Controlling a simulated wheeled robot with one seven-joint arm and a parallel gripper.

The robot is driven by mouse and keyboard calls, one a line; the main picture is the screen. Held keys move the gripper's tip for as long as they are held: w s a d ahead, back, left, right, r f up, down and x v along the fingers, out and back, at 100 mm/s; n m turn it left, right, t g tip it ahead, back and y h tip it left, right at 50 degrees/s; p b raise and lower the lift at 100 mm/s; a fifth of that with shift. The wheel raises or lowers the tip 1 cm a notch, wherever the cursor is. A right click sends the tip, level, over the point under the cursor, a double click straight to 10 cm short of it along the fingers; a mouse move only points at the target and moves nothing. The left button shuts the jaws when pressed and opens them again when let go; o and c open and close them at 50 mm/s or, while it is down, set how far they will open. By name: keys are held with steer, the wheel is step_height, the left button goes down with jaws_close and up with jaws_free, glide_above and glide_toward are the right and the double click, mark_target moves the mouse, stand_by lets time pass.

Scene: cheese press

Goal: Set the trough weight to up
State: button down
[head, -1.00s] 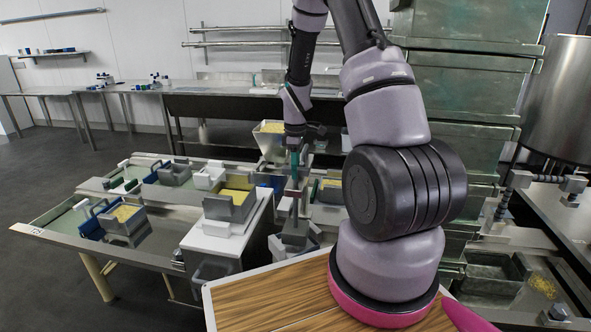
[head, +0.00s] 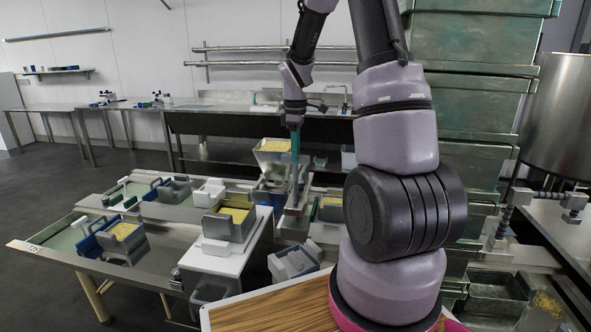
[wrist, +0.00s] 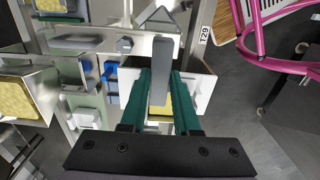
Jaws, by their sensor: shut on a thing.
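My gripper (head: 295,152) points down in the head view, its teal fingers shut on the upright grey metal bar of the trough weight (head: 293,211). In the wrist view, the trough weight's grey bar (wrist: 159,82) sits between the teal fingers of my gripper (wrist: 158,75). The broad lower end of the weight hangs at the trough area, in front of the hopper. From the head view I cannot tell whether its underside touches anything. Part of what lies beneath it is hidden by the fingers and the bar.
Several moulds with yellow curd stand around, one on the white stand (head: 218,255) to the left. A blue and grey mould (head: 121,240) sits on the left trough. A hopper (head: 272,152) is behind the weight. A grey container (head: 294,263) lies in front.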

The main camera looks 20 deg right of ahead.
steer(key=shift+w+r, duration=0.1)
steer(key=shift+r, duration=0.3)
steer(key=c, duration=0.6)
jaws_free()
steer(key=shift+f, duration=0.15)
steer(key=shift+c, duration=0.2)
step_height(320, 180, up, 11)
